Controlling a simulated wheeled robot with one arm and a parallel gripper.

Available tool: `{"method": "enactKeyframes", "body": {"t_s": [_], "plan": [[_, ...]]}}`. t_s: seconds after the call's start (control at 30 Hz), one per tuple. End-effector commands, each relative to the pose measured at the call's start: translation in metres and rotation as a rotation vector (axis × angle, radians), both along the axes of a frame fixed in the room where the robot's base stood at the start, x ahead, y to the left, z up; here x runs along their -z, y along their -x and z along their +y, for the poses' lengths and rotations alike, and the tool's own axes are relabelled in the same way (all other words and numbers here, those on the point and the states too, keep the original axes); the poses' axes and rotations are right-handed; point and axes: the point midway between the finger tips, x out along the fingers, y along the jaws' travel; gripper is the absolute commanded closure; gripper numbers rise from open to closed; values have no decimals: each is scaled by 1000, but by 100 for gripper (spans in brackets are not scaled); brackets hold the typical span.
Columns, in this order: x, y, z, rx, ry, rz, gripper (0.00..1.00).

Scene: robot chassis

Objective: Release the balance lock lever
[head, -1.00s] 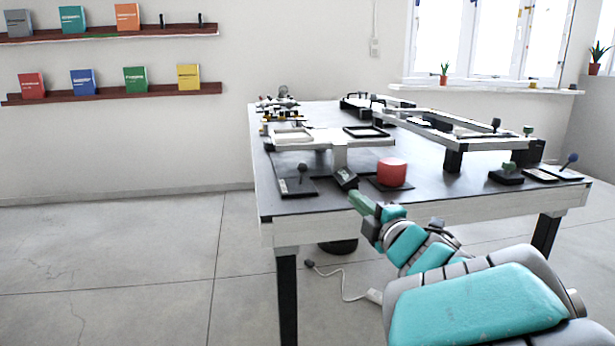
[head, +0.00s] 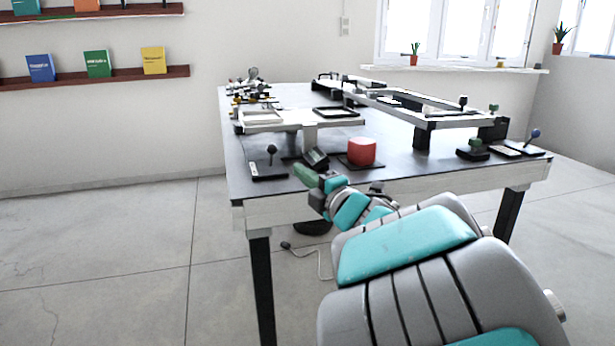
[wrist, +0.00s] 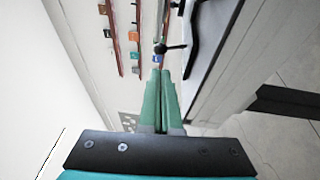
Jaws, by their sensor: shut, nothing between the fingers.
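The balance lock lever, as I take it, is a short dark lever with a ball knob (head: 271,150) on a flat dark base at the table's front left corner. Behind it stands the balance, with a white-framed pan (head: 262,117) and a black-framed pan on a pale beam. My gripper (head: 296,169) has green fingers, shut and empty, just right of the lever and apart from it in the head view. In the wrist view, the gripper (wrist: 160,72) points towards a dark knobbed lever (wrist: 172,47) just beyond the fingertips; contact cannot be told.
Other knobbed controls (head: 473,150) are at the table's right end. Open floor lies left of the table (head: 252,214).

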Motion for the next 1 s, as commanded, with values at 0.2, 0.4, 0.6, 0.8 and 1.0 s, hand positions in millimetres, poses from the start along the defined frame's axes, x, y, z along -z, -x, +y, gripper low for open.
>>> {"method": "enactKeyframes", "body": {"t_s": [0.2,0.4,0.6,0.8,1.0], "plan": [[-3,-31,21,-3,-3,1,100],[-6,-56,36,-1,-2,2,100],[-8,-74,47,1,-2,2,100],[-8,-82,52,2,-1,2,100],[-8,-83,52,2,0,1,100]]}}
